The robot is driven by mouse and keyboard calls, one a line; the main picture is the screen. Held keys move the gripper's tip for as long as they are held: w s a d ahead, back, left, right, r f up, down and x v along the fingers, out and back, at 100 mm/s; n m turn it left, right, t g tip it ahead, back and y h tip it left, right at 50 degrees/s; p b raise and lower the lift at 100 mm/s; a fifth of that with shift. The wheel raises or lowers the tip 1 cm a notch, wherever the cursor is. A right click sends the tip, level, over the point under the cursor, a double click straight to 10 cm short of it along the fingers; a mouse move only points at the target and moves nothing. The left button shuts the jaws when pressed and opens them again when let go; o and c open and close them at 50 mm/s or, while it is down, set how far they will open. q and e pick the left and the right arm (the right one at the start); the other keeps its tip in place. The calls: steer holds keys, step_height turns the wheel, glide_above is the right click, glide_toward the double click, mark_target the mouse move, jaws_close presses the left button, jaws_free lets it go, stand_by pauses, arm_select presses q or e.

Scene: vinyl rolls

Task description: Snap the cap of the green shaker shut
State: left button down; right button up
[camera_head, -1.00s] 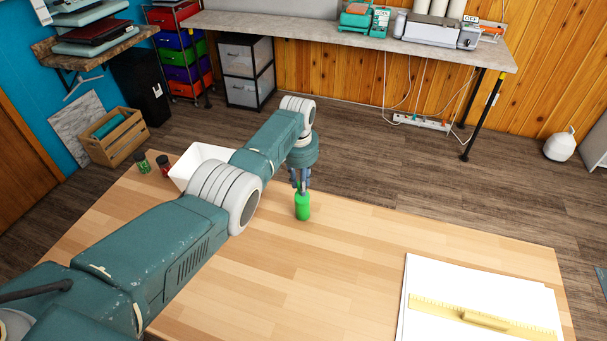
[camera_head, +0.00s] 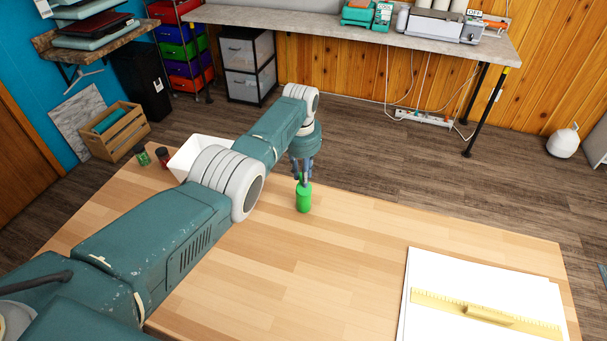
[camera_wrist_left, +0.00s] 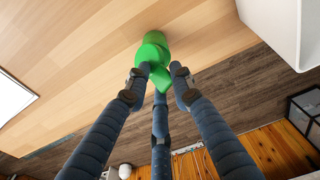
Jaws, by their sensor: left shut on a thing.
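The green shaker (camera_head: 303,202) stands upright on the wooden table in the head view. In the left wrist view it shows as a green body (camera_wrist_left: 152,42) with a green cap part (camera_wrist_left: 160,80) sticking out between my fingers. My left gripper (camera_head: 303,181) reaches down onto its top from above. In the wrist view the fingers of the left gripper (camera_wrist_left: 161,70) are closed in on the cap part. Whether the cap sits flush is hard to tell, since the fingers cover part of it. My right gripper is not in view.
A white bin (camera_head: 190,155) stands behind my left arm, with a green-topped jar (camera_head: 143,158) and a red jar (camera_head: 163,157) beside it. White sheets (camera_head: 490,272) with a yellow ruler (camera_head: 485,313) lie at the right. The table between the shaker and sheets is clear.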

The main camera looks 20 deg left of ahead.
mark_target(301, 179)
arm_select(q)
steer(key=shift+s+a+f, duration=0.15)
steer(key=shift+s+f, duration=0.15)
steer(key=shift+f, duration=0.2)
steer(key=c, duration=1.6)
jaws_free()
steer(key=shift+c, duration=0.2)
steer(key=shift+o, duration=0.4)
steer(key=shift+w+a+f, duration=0.1)
steer(key=shift+w, duration=0.35)
steer(key=shift+s+r, duration=0.1)
steer(key=shift+r, duration=0.75)
step_height(301, 179, up, 10)
steer(key=shift+s, duration=0.35)
steer(key=shift+r, duration=0.1)
